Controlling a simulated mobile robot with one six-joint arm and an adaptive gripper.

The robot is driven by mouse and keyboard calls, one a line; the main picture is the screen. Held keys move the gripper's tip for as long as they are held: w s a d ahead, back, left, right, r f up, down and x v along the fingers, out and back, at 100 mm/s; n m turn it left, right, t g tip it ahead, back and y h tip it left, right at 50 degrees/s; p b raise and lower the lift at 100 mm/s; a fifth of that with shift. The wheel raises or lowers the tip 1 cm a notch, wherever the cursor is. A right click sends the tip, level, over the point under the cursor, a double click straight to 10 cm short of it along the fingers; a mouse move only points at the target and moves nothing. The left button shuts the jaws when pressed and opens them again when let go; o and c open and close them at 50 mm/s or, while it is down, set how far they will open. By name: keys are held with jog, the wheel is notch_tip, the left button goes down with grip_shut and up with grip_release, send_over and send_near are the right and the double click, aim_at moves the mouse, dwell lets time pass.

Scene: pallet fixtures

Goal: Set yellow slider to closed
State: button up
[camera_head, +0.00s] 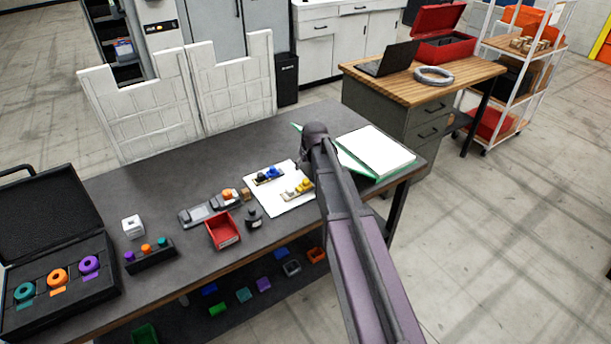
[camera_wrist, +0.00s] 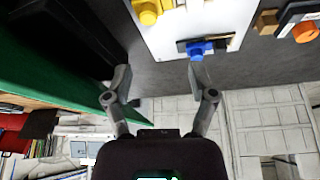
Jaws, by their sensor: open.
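The yellow slider (camera_head: 303,185) is on a white board (camera_head: 284,206) on the dark workbench. In the wrist view the yellow slider (camera_wrist: 148,12) is at the top edge, partly cut off. A blue slider (camera_head: 272,173) is on the same board, and in the wrist view it (camera_wrist: 200,48) is near the right fingertip. My gripper (camera_wrist: 159,76) is open and empty, with its fingers apart above the board's edge. In the head view my arm hides most of the gripper. Whether the yellow slider is at an end of its track is too small to tell.
A green-edged binder (camera_head: 382,150) lies right of the board. A red bin (camera_head: 223,230), a small black object (camera_head: 254,218) and grey fixtures (camera_head: 197,215) stand to the left. An open black case (camera_head: 55,240) is at the far left. White panels (camera_head: 150,110) stand behind the bench.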

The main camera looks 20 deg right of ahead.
aim_at(306, 180)
jog(key=shift+s+d+r+m, duration=0.4)
jog(key=shift+d+r, duration=0.2)
jog(key=shift+d, duration=0.2)
jog(key=shift+f, duration=0.1)
jog(key=b+x, duration=1.2)
jog(key=x, duration=0.1)
jog(key=shift+w+f, duration=0.2)
jog(key=shift+f, duration=0.1)
dwell(0.5)
